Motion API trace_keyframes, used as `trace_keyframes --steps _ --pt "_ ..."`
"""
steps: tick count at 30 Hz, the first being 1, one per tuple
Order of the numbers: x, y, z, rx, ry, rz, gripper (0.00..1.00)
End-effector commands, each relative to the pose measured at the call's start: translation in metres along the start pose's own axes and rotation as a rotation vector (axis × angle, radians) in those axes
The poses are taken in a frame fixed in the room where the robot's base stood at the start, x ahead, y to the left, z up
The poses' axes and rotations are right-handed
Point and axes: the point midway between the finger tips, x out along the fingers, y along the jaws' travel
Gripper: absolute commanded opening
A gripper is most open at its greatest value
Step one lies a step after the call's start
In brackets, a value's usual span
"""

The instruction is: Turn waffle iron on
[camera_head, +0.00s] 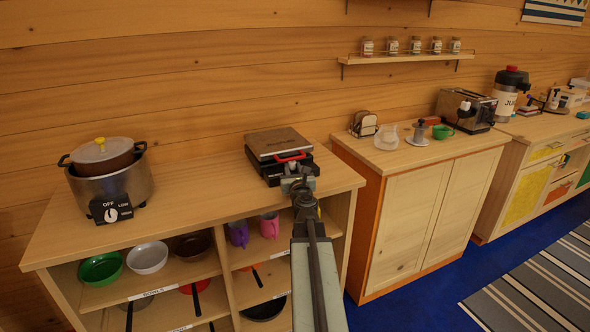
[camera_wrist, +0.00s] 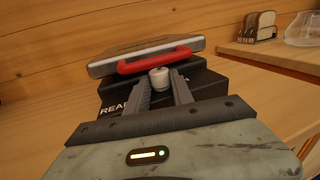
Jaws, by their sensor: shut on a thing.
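The waffle iron (camera_head: 279,146) sits at the right end of the wooden shelf top. It has a flat metal lid, a black base and a red handle (camera_wrist: 155,60) at its front. In the wrist view, the base (camera_wrist: 205,83) carries partly hidden white lettering starting "REA". A pale round knob (camera_wrist: 159,78) sits on the front of the base, below the handle. My gripper (camera_wrist: 161,92) is at the front of the waffle iron with its dark fingers on either side of the knob, shut on it. In the head view my gripper (camera_head: 297,183) hides part of the iron's front.
A pot cooker (camera_head: 108,178) with a dial stands at the left of the shelf top (camera_head: 190,190), with clear wood between. Bowls and mugs sit on the shelves below. At right, a cabinet holds a toast rack (camera_head: 364,123), a glass jug (camera_head: 387,138) and a toaster (camera_head: 466,108).

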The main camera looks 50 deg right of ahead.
Motion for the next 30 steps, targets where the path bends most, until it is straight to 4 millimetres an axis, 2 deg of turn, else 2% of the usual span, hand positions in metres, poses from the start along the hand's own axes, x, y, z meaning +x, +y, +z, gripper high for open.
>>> trace_keyframes --steps 15,24,30 --pt "0.006 0.013 0.000 -0.002 0.015 -0.460 0.00" --pt "0.007 0.015 0.000 -0.002 0.021 -0.633 0.00" --pt "0.007 0.015 0.001 -0.002 0.023 -0.689 0.00"
